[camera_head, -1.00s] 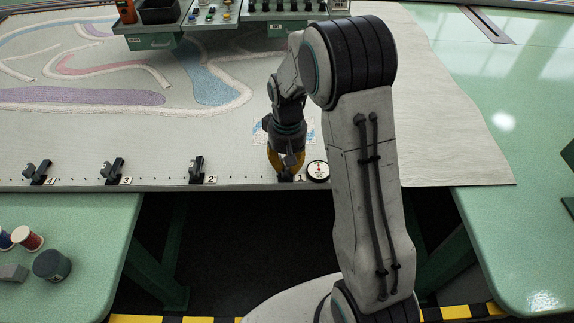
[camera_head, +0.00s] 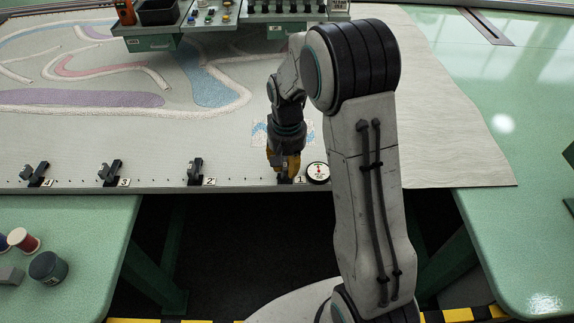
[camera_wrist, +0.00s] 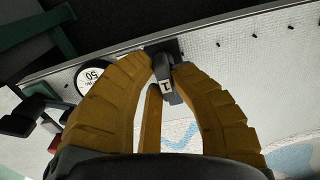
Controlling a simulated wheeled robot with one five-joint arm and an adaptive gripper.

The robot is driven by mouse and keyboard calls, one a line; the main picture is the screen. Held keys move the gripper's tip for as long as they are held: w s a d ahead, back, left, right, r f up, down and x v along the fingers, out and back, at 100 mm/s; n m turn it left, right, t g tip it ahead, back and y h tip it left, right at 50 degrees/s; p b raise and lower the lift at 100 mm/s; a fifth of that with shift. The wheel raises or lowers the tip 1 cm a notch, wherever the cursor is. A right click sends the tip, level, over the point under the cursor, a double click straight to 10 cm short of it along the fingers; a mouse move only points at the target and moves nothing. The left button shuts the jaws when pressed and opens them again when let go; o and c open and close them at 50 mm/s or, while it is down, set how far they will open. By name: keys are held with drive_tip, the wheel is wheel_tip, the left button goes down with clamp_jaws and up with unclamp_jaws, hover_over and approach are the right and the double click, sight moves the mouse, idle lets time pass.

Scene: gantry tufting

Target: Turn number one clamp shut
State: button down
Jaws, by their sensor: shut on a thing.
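The number one clamp (camera_wrist: 164,68) is a dark clamp with a white "1" tag, at the front edge of the cloth. My gripper (camera_head: 285,172) is over it in the head view and hides most of it. In the wrist view, the yellow-brown ribbed fingers of my gripper (camera_wrist: 160,62) close in on both sides of the clamp's dark lever, and its base shows beyond the fingertips. The exact lever angle is hard to tell.
A round white dial (camera_head: 318,172) stands just right of the clamp, close to my gripper. Clamps two (camera_head: 196,172), three (camera_head: 111,173) and four (camera_head: 36,175) line the edge to the left. Spools (camera_head: 22,240) lie on the green table. A tool carriage (camera_head: 150,42) is at the back.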

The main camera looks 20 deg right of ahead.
drive_tip(key=c, duration=1.1)
unclamp_jaws()
wheel_tip(320, 180, up, 12)
idle(0.4)
